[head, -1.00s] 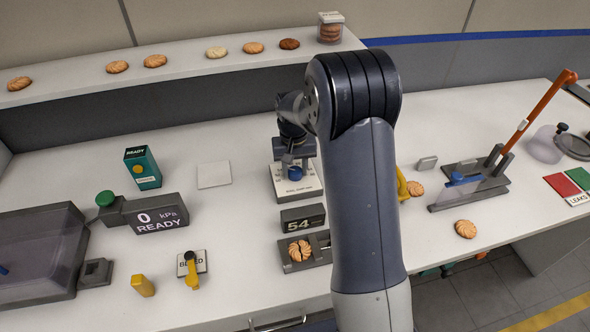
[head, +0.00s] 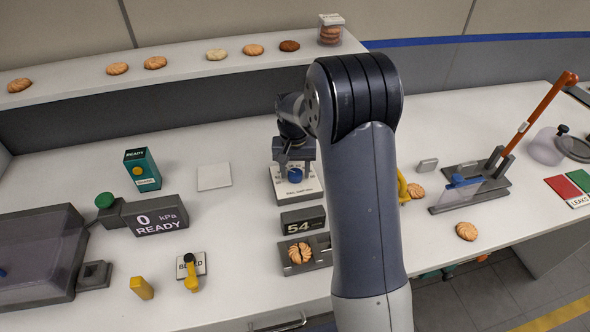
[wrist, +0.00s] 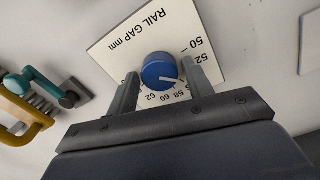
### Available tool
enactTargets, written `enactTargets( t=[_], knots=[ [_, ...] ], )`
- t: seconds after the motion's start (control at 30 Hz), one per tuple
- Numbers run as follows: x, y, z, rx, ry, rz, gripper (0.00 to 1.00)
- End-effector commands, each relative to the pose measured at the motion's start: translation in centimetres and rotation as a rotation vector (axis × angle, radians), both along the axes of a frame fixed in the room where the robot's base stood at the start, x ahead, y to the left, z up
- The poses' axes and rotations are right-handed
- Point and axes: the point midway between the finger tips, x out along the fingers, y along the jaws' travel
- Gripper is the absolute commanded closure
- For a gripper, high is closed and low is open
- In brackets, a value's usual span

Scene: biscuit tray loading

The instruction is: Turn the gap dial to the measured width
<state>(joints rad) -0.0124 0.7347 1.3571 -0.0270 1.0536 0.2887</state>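The gap dial is a blue round knob (wrist: 160,70) with a white pointer line, on a white plate (wrist: 118,48) marked "RAIL GAP mm". In the wrist view its pointer aims toward the right finger, on the side between the 52 and 58 marks; the marks there are hidden. My gripper (wrist: 165,80) is open, with one finger on each side of the knob and small gaps showing. In the head view my gripper (head: 294,158) is above the blue knob (head: 295,175). The gauge display (head: 303,220) reads 54; my arm may hide further digits. A biscuit (head: 299,253) lies in the gauge below it.
A pressure box (head: 155,216) reads 0 kPa READY, left of the dial. A white square (head: 213,177) lies on the bench. A red-handled lever device (head: 480,190) stands at right. My arm covers part of the bench right of the dial.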

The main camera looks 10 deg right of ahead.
Motion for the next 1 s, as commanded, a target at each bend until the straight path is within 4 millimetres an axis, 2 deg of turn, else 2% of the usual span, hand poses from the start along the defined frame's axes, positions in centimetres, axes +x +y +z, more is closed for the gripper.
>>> enactTargets(
  t=[0.13,0.37,0.47,0.57,0.8,1.0],
  knots=[
    [0.0,0.0,-0.1,0.001,0.002,0.000,0.41],
    [-0.1,0.0,0.0,0.001,0.002,0.000,0.41],
    [0.0,0.0,0.7,0.000,0.000,0.000,0.41],
    [0.0,0.1,2.2,0.000,-0.002,0.000,0.41],
    [0.1,0.2,7.1,0.000,-0.003,0.000,0.41],
    [0.0,0.3,9.9,0.000,0.001,0.001,0.41]
  ],
)
